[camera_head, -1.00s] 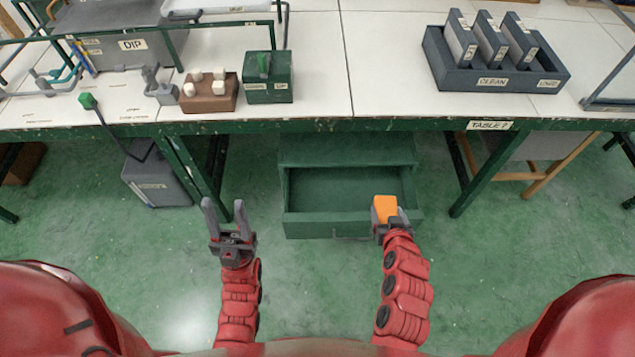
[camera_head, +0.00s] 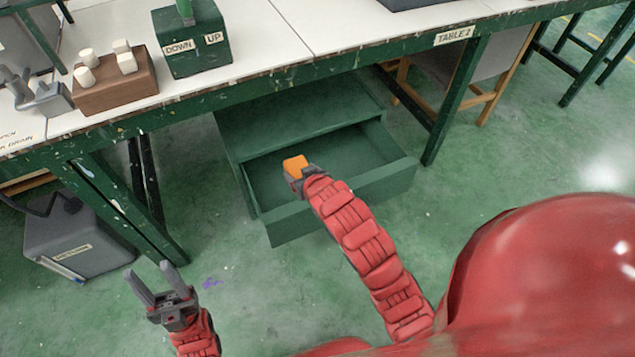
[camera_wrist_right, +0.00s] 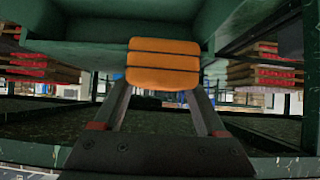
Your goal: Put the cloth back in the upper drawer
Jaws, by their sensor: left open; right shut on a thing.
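The cloth (camera_head: 295,166) is a small orange folded bundle. My right gripper (camera_head: 298,176) is shut on it and holds it over the open upper drawer (camera_head: 391,196), near its left part in the head view. The right wrist view shows the cloth (camera_wrist_right: 164,64) as stacked orange folds between the fingertips. The green drawer is pulled out under the table and looks empty where I can see inside. Whether the cloth touches the drawer is unclear. My left gripper (camera_head: 160,285) is open and empty, low at the left, away from the drawer.
The table (camera_head: 270,40) stands above the drawer. On it are a brown block with white pegs (camera_head: 115,88) and a green DOWN/UP control box (camera_head: 194,45). A grey container (camera_head: 75,240) stands on the floor at left. The floor before the drawer is clear.

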